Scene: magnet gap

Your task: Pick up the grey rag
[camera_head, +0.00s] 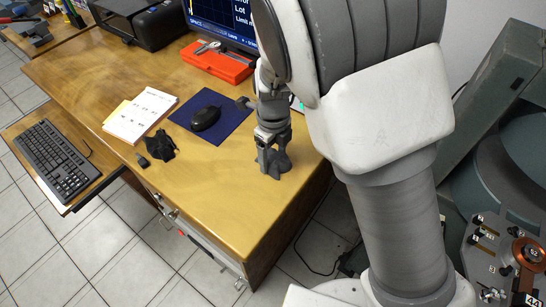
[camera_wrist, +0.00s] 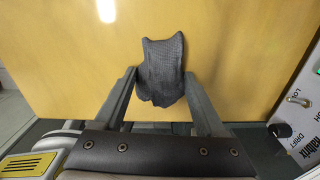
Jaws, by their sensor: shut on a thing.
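The grey rag (camera_wrist: 162,68) is a dark grey, ribbed cloth between the two fingers of my gripper (camera_wrist: 161,84) in the wrist view. The fingers are shut on it, and its upper part sticks out past the fingertips. In the head view my gripper (camera_head: 271,150) points down near the right end of the wooden desk, with the rag (camera_head: 277,166) bunched below and around the fingertips. I cannot tell whether the rag touches the desk top.
The desk (camera_head: 215,200) holds a black crumpled thing (camera_head: 160,146), a mouse (camera_head: 205,118) on a blue mat (camera_head: 232,126), papers (camera_head: 140,115), a red case (camera_head: 216,66) and a monitor (camera_head: 225,22). A keyboard (camera_head: 55,160) lies on a lower shelf. The desk's front right is bare.

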